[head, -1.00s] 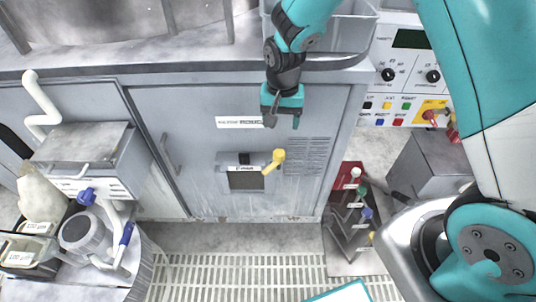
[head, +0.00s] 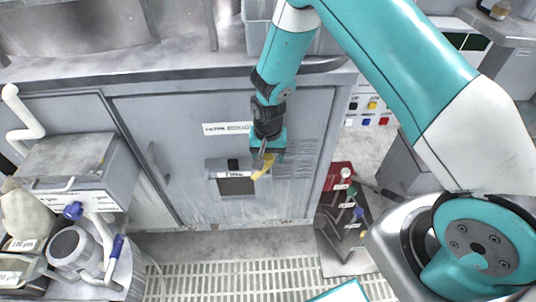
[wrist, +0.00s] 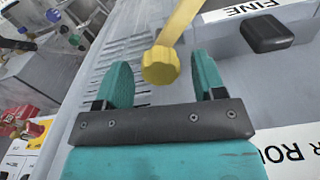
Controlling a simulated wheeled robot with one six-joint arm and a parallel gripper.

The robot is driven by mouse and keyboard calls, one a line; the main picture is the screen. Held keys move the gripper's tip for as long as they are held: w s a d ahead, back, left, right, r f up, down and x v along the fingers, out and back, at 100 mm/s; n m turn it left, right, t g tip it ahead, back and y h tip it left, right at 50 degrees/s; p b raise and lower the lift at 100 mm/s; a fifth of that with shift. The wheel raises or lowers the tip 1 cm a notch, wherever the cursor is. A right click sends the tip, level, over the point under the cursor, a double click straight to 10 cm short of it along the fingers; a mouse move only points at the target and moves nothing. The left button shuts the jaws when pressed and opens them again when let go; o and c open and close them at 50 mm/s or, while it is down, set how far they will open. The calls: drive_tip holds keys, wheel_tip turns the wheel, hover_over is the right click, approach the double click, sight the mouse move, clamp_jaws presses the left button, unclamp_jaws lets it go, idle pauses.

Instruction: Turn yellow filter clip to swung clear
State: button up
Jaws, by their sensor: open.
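The yellow filter clip (head: 262,170) is on the grey cabinet front, at the right side of a small filter unit (head: 236,187) with a dark window. Its arm slants down-left from a round knob in the head view. In the wrist view, the knob (wrist: 160,66) shows between my two teal fingers, with the arm running up-right. My gripper (head: 268,153) is open at the knob, fingers on both sides of it in the picture; I cannot tell whether they touch it. My gripper partly covers the knob in the head view.
A black block (wrist: 267,34) sits by the FINE label, right of the clip in the wrist view. A rack with coloured knobs (head: 345,215) stands right of the cabinet. A cluttered bench (head: 110,270) is at left. Grated floor (head: 220,280) lies in front.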

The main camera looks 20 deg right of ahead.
drive_tip(key=c, duration=0.9)
drive_tip(key=shift+n, duration=0.3)
drive_tip(key=n, duration=0.4)
drive_tip(key=shift+n, duration=2.1)
drive_tip(key=shift+d, duration=0.1)
drive_tip(key=o, duration=0.9)
